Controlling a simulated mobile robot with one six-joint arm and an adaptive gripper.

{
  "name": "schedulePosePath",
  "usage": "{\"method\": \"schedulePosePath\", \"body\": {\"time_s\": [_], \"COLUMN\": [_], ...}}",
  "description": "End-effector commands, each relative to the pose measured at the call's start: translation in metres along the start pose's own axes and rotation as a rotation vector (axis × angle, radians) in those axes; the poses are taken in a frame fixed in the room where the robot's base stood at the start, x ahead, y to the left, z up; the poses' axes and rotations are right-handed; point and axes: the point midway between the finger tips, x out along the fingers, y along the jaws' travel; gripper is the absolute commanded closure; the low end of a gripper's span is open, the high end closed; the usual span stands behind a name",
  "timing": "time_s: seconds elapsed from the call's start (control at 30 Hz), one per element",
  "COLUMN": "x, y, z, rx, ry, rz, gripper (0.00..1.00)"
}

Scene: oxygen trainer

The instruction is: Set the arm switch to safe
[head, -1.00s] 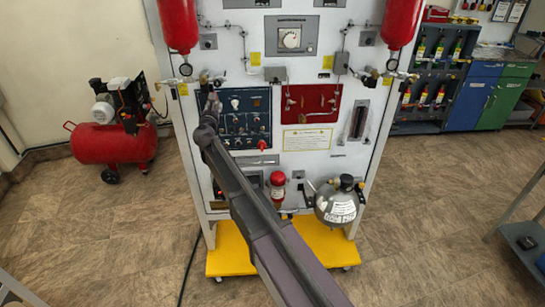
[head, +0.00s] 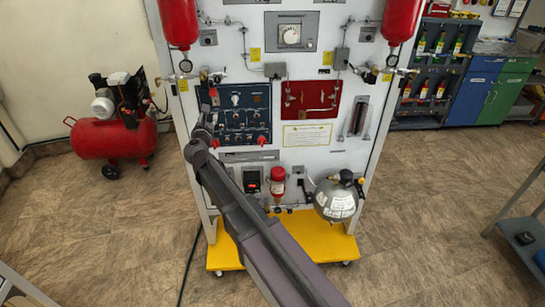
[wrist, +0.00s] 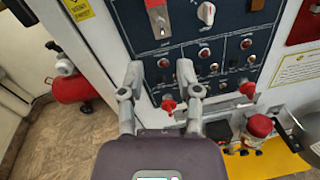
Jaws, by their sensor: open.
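The dark blue control panel (head: 248,118) is on the left of the white trainer board, and it fills the upper middle of the wrist view (wrist: 212,62). It carries several toggles and small knobs. One red switch part (wrist: 168,103) is at its lower left edge, and another (wrist: 247,89) is at its lower right. A silver plate with a red part (wrist: 158,20) is at its top left. I cannot read which is the arm switch. My gripper (wrist: 158,76) is open and empty, its fingers pointing at the panel's lower left, on either side of the left red part in the picture.
A red panel (head: 298,98) is to the right of the blue one. Below are a red-topped canister (head: 277,182) and a silver sphere (head: 337,200). Red bottles (head: 180,22) hang above. A red compressor (head: 112,138) stands left. The floor (head: 430,220) to the right is open.

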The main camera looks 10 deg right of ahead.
Motion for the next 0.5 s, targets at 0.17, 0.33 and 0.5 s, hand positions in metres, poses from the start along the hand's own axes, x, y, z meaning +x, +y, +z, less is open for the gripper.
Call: {"method": "schedulePosePath", "body": {"time_s": [0.17, 0.33, 0.5], "x": [-0.028, -0.025, -0.024], "y": [-0.001, -0.024, -0.048], "z": [0.0, -0.004, -0.009], "rx": [0.0, 0.091, 0.187], "ry": [0.0, 0.021, 0.041], "rz": [0.001, -0.056, -0.116], "gripper": [0.56, 0.56, 0.56]}}
